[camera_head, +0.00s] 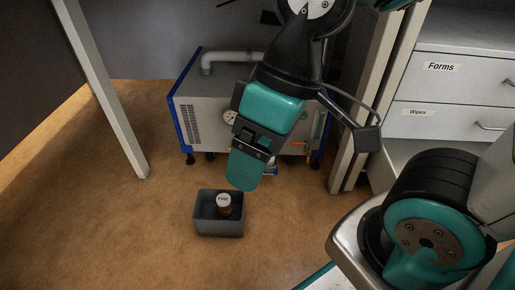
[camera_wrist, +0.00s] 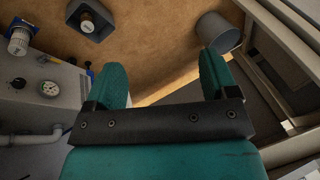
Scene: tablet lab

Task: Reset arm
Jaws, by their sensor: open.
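My gripper (camera_head: 248,165) points downward in the head view, in front of a grey machine with blue edges. In the wrist view my gripper (camera_wrist: 163,82) shows two teal fingers spread apart with only floor between them. It is open and empty. My arm (camera_head: 290,60) reaches down from the top of the head view. In the head view one finger largely hides the other.
A grey bin (camera_head: 219,229) with a brown, white-capped bottle (camera_head: 224,206) in it stands on the floor. The machine (camera_head: 195,105) stands behind. Drawers (camera_head: 455,65) are at right. A grey bucket (camera_wrist: 218,32) shows in the wrist view. Floor at left is clear.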

